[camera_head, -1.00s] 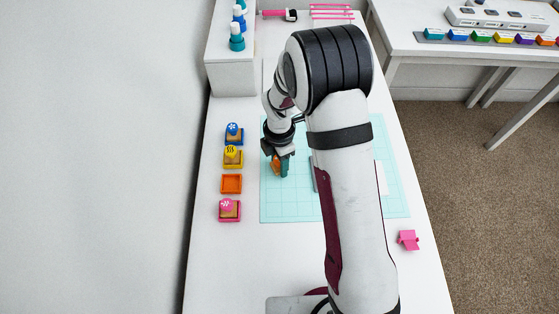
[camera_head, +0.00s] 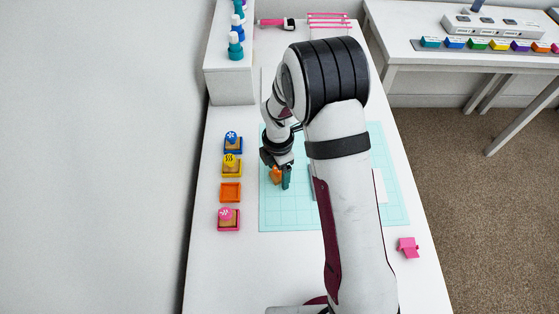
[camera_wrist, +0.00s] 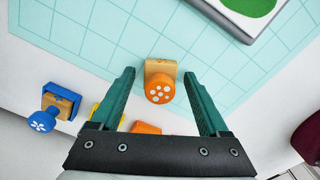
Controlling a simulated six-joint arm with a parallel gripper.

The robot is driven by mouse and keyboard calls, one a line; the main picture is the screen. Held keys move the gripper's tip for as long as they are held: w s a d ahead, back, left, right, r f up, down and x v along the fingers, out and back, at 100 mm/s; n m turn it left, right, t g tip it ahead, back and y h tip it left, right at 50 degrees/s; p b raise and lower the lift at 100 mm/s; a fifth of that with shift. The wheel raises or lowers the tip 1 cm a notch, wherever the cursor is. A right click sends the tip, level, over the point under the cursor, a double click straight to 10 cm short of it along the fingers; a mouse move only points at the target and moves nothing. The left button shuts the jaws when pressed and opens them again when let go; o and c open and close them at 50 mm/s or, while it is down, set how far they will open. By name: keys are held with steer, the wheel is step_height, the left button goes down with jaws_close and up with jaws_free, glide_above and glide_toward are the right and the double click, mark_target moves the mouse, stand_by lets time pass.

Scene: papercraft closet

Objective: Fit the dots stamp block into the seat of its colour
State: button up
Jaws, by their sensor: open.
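The dots stamp block (camera_wrist: 160,82) is wooden with an orange knob marked with white dots. It lies on the teal cutting mat (camera_head: 290,216), and in the head view its orange part (camera_head: 276,176) shows beside my fingers. My gripper (camera_wrist: 158,100) is open, with one green finger on each side of the block and visible gaps between. In the head view my gripper (camera_head: 282,178) is low over the mat's left part. The empty orange seat (camera_head: 231,192) is in the column left of the mat; part of an orange thing (camera_wrist: 146,128) shows at the wrist view's lower edge.
Blue (camera_head: 233,142), yellow (camera_head: 232,165) and pink (camera_head: 229,219) seats hold their stamps in the same column as the orange seat. A pink piece (camera_head: 408,247) lies at the right.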

step_height(320, 180, up, 16)
steer(key=d, duration=0.1)
steer(key=s+d+r+m+y, duration=0.1)
steer(key=s+d+r+m, duration=0.1)
steer(key=s+m, duration=1.1)
steer(key=s+d+r+m, duration=0.2)
steer(key=s+r+m, duration=0.1)
steer(key=s+m, duration=0.9)
steer(key=m, duration=0.3)
steer(key=shift+s+d+m+y, duration=0.2)
steer(key=shift+s+m+y, duration=0.2)
steer(key=o, duration=0.3)
